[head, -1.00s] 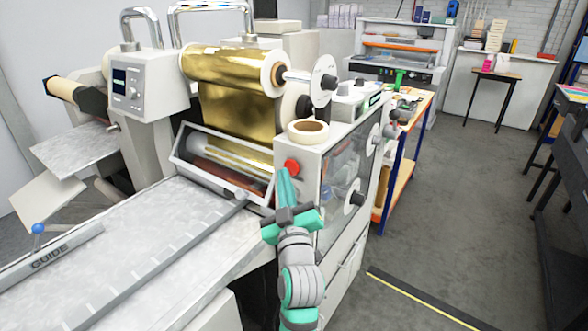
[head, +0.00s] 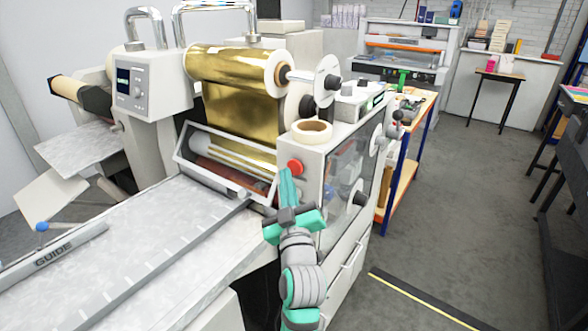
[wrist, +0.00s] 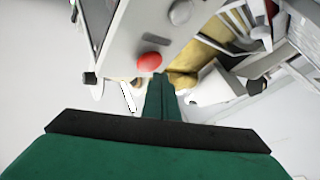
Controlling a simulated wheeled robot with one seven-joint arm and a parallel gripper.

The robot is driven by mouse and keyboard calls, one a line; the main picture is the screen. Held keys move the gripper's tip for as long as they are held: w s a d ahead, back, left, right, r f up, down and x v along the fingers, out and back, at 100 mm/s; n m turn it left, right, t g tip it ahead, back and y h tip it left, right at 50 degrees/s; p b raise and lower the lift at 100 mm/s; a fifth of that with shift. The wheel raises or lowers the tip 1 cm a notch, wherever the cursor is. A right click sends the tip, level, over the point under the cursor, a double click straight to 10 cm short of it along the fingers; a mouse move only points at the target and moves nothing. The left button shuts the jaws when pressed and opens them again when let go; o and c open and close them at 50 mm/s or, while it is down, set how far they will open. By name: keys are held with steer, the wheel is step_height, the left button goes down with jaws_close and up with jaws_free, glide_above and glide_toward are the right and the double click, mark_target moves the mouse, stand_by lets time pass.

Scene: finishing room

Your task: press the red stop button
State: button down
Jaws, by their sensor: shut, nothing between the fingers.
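The red stop button (head: 295,167) is a round red knob on the front face of the grey laminating machine (head: 311,160), below a roll of tape. In the wrist view the red button (wrist: 149,61) shows just beyond the fingertips and slightly to their left. My gripper (head: 285,172) is shut and empty, its green fingers pointing up at the machine's face just under and left of the button. In the wrist view my gripper's fingertips (wrist: 160,76) are together close to the button. I cannot tell whether they touch it.
A tape roll (head: 312,131) lies on top of the machine. The gold foil roll (head: 232,68) and a clear guard (head: 225,160) are left of the button. The flat feed table (head: 130,260) extends at left. Open floor (head: 460,220) lies at right.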

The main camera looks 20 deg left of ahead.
steer(key=shift+w, duration=0.15)
steer(key=shift+w+d, duration=0.1)
steer(key=shift+d, duration=0.05)
stand_by(0.4)
steer(key=shift+w, duration=0.1)
stand_by(0.5)
